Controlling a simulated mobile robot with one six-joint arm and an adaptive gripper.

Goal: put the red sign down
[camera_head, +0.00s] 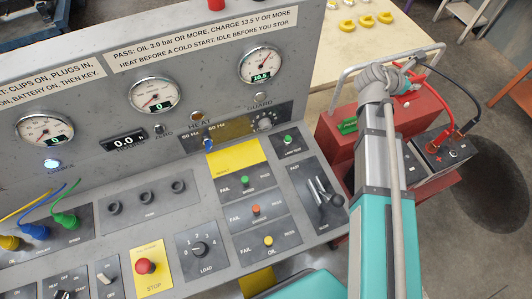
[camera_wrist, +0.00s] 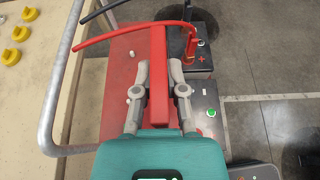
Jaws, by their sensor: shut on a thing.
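The red sign (camera_wrist: 159,85) shows in the wrist view as a narrow red bar, seen nearly edge-on, so I cannot read its face. The two grey fingers of my gripper (camera_wrist: 159,80) are shut on it, one on each side. It is held above the red box top (camera_wrist: 118,75); I cannot tell how high. In the head view my gripper (camera_head: 402,70) is at the far end of my arm, above the red box (camera_head: 335,140) right of the grey console. The sign is mostly hidden there.
A battery (camera_head: 442,152) with red and black cables is at the right of the red box. A grey rail (camera_head: 350,68) rises behind the box. A pale table (camera_head: 330,60) carries several yellow parts. The grey console (camera_head: 130,245) fills the left. Open floor (camera_wrist: 270,130) lies right.

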